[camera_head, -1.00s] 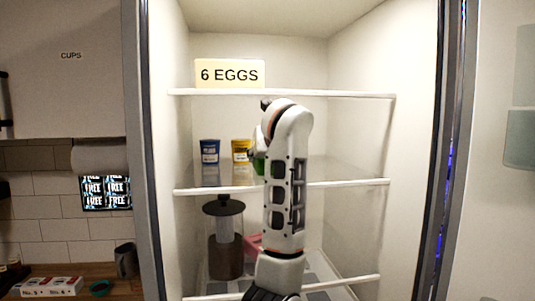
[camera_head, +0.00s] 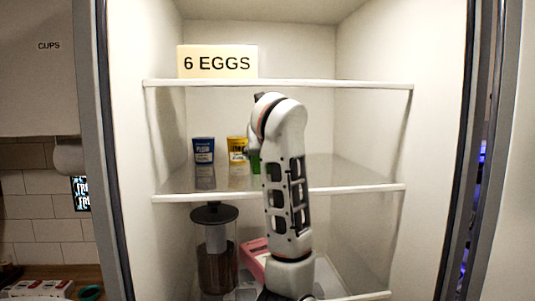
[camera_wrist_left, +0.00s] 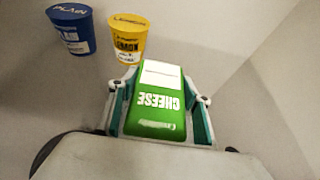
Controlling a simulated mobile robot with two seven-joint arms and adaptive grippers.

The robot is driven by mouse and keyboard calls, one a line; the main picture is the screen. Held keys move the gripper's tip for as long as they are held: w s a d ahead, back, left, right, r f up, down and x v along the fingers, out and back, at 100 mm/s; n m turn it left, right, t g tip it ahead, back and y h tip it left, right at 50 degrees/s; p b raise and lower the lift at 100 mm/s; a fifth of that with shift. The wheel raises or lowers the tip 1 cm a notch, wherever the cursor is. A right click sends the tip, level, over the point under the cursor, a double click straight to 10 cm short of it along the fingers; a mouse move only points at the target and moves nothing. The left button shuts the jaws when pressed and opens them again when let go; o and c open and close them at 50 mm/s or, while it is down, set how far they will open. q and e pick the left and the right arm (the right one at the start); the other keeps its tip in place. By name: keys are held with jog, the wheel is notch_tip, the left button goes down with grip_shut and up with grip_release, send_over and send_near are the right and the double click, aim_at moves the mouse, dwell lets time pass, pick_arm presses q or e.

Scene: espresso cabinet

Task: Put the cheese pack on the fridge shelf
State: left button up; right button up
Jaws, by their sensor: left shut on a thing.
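The green and white cheese pack (camera_wrist_left: 155,105) is held between the fingers of my left gripper (camera_wrist_left: 157,94), seen in the left wrist view. In the head view only a green sliver of the pack (camera_head: 255,164) shows beside my arm, which hides the gripper. The pack is over the middle fridge shelf (camera_head: 350,176), right of the yellow lemon cup (camera_head: 237,148). I cannot tell whether it touches the shelf. My right gripper is not in view.
A blue cup (camera_head: 203,150) stands left of the lemon cup. An egg box (camera_head: 217,62) sits on the top shelf (camera_head: 330,85). A dark plunger jar (camera_head: 216,255) and a pink box (camera_head: 254,257) are below. The middle shelf's right side is clear.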

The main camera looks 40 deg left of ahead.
pick_arm(q)
jog(key=shift+s+a+r, duration=0.1)
jog(key=shift+s+a, duration=0.1)
jog(key=shift+s, duration=0.2)
jog(key=o, duration=1.4)
jog(key=shift+w+d+f, duration=0.1)
jog(key=shift+w+f, duration=0.05)
jog(key=shift+f, duration=0.05)
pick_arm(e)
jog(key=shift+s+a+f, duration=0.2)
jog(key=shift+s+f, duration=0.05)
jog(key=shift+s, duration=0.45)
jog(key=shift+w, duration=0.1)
